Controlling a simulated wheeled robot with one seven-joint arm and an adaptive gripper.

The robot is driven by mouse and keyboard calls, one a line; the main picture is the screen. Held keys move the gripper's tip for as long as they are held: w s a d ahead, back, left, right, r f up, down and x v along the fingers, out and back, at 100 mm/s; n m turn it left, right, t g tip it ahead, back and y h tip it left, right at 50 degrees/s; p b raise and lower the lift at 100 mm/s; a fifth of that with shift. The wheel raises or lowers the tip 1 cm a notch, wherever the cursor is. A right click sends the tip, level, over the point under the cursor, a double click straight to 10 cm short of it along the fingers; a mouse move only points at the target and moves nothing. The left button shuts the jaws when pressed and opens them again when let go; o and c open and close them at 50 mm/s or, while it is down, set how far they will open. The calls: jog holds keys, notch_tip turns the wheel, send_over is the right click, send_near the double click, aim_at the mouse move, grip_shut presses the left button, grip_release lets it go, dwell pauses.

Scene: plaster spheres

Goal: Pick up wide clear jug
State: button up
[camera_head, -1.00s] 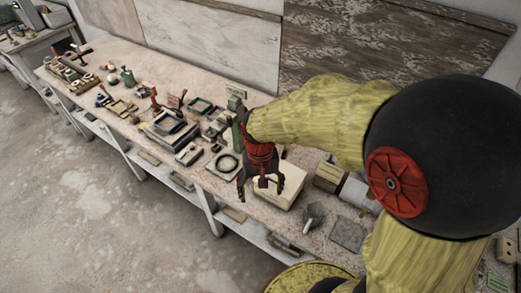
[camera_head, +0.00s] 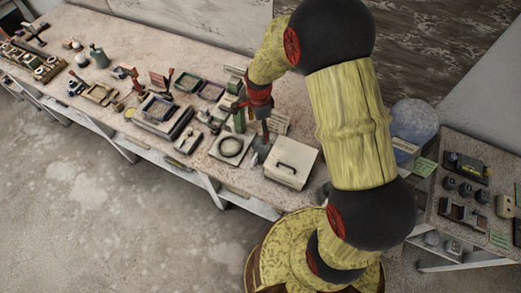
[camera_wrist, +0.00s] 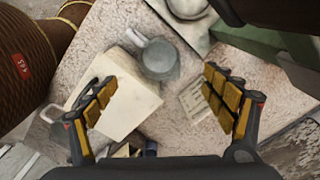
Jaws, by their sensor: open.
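The wide clear jug appears to be the grey, see-through round vessel (camera_wrist: 160,60) with a loop handle, upright in the upper middle of the wrist view. It stands beside a cream box with a black handle (camera_wrist: 122,98). My gripper (camera_wrist: 159,78) is open and empty, its yellow-padded fingers spread to either side of the jug in the picture, with no contact visible.
A large bluish clear round object (camera_head: 414,121) stands at the right. A green block (camera_wrist: 250,38) lies near the right finger.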

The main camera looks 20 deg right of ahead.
send_over(260, 147)
jog(key=s+a, duration=0.1)
jog(key=s, duration=0.2)
notch_tip(260, 147, down, 15)
jog(key=shift+r, duration=0.15)
jog(key=shift+c, duration=0.7)
jog(key=shift+r, duration=0.1)
jog(key=c, duration=1.4)
jog(key=shift+c, duration=0.2)
jog(key=shift+w+r, duration=0.1)
jog(key=shift+r, duration=0.55)
notch_tip(260, 147, up, 17)
jog(key=shift+f, duration=0.15)
